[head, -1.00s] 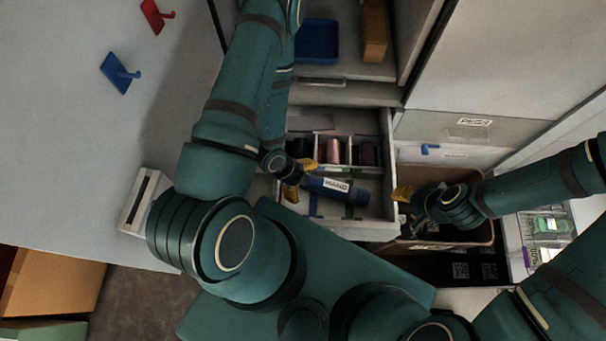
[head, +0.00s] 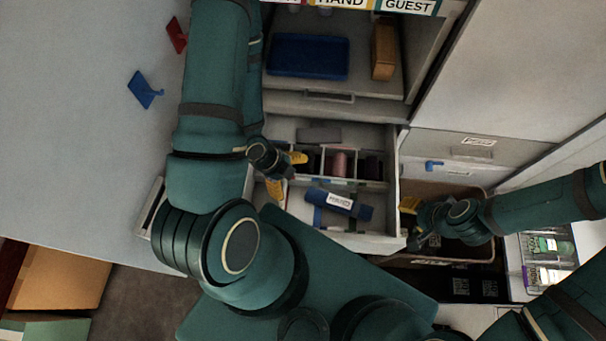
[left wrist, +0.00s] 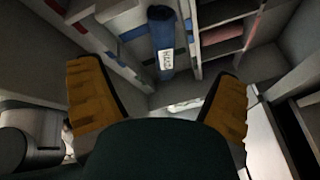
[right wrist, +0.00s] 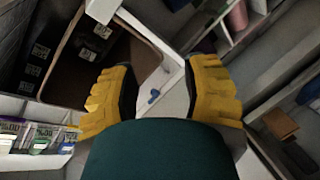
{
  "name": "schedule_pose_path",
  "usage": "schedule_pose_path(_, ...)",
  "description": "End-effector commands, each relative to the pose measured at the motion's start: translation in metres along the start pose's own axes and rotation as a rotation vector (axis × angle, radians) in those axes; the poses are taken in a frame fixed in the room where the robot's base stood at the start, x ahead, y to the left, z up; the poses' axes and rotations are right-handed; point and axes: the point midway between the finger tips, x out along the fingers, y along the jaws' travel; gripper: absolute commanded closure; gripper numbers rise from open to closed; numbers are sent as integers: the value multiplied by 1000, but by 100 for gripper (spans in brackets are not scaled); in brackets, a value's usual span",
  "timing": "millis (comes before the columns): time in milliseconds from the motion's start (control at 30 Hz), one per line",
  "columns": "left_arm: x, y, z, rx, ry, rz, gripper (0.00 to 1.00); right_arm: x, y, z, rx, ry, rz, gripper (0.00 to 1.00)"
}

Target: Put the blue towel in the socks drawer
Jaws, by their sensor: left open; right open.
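The rolled blue towel (head: 352,207), with a white label, lies in the front part of the open drawer (head: 378,243), across coloured strips. It also shows in the left wrist view (left wrist: 160,28). Rolled pink and dark items sit in divided compartments behind it. I cannot read a socks label on this drawer. My left gripper (head: 287,173) is open and empty at the drawer's left side, apart from the towel. My right gripper (head: 410,220) is open and empty just right of the drawer, by the brown bin.
A blue tray (head: 308,56) and a tan box (head: 384,48) stand on the shelf above. A brown-rimmed bin (head: 490,225) and a rack of bottles (head: 548,250) are at the right. A blue hook (head: 145,90) and a red hook (head: 176,37) are on the left panel.

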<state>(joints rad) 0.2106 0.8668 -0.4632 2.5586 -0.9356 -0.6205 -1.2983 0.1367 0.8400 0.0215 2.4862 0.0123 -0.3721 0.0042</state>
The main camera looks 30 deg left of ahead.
Motion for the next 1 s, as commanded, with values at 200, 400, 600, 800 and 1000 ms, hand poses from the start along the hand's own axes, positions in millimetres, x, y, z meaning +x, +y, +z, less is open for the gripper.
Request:
schedule_pose_path(200, 4, -9, -5, -130, -13, -9, 10, 0, 0, 0, 0, 0, 0, 53)
schedule_pose_path(400, 21, -41, -31, -695, -49, -41, 10, 0, 0, 0, 0, 0, 0, 53)
schedule_pose_path(600, 32, -65, -72, -1343, -57, -52, 10, 0, 0, 0, 1, 0, 0, 53)
schedule_pose_path(800, 36, -74, -101, -1732, -59, -40, 10, 0, 0, 0, 1, 0, 0, 53)
schedule_pose_path(1000, 36, -75, -107, -1821, -62, -35, 10, 0, 0, 0, 0, 0, 0, 53)
